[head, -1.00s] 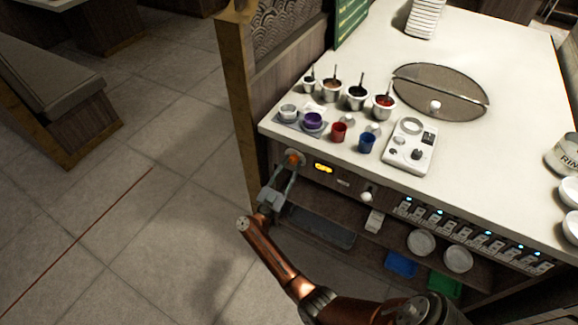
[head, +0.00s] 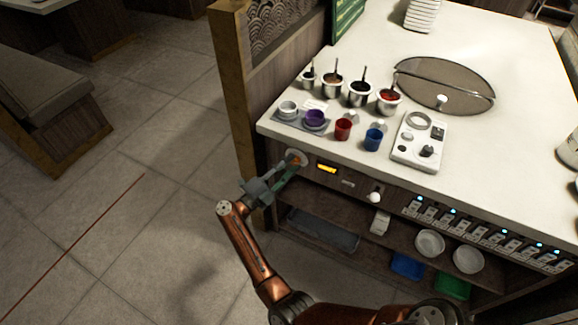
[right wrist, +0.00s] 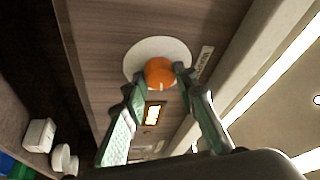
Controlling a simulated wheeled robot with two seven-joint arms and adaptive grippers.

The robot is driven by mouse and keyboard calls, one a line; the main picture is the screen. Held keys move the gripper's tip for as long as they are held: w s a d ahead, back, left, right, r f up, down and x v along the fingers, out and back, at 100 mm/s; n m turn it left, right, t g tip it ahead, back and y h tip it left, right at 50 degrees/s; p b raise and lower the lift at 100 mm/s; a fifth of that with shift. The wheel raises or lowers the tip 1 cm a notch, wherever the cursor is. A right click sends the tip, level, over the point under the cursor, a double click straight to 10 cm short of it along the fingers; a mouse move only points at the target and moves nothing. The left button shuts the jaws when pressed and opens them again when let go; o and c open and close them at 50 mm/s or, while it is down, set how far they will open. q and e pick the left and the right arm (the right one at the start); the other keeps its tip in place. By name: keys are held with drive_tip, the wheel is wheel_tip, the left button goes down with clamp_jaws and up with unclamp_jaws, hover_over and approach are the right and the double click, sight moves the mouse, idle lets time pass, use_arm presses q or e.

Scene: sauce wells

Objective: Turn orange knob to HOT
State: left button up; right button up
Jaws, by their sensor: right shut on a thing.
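The orange knob (right wrist: 160,73) sits on a round pale plate (right wrist: 140,56) on the wooden front panel of the counter. In the head view the knob (head: 296,158) is small and partly covered by my gripper. My right gripper (head: 289,164) reaches it from the lower left. In the right wrist view my right gripper (right wrist: 158,78) has one finger on each side of the knob and is shut on it. A lit yellow display (head: 327,168) is beside the knob; its text is too small to read. My left gripper is not in view.
A shelf with white bowls (head: 430,243) lies below.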

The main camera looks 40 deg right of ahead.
drive_tip(key=shift+m+y, duration=0.4)
drive_tip(key=shift+m, duration=0.7)
drive_tip(key=shift+a+r+m+g+y, duration=0.1)
drive_tip(key=shift+m+g+y, duration=0.25)
drive_tip(key=shift+m, duration=0.65)
drive_tip(key=m+y, duration=0.1)
drive_tip(key=m, duration=0.1)
drive_tip(key=shift+r+m+g, duration=0.1)
drive_tip(key=shift+m+g, duration=0.15)
drive_tip(key=shift+m, duration=0.15)
drive_tip(key=shift+m+p, duration=0.3)
drive_tip(key=shift+m+y, duration=0.3)
drive_tip(key=shift+y, duration=0.05)
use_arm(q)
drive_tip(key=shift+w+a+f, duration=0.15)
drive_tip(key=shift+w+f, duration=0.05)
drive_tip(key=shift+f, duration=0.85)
use_arm(e)
drive_tip(key=shift+m, duration=0.4)
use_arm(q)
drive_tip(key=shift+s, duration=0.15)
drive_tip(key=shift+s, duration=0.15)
use_arm(e)
drive_tip(key=o, duration=1.2)
drive_tip(key=shift+c, duration=0.2)
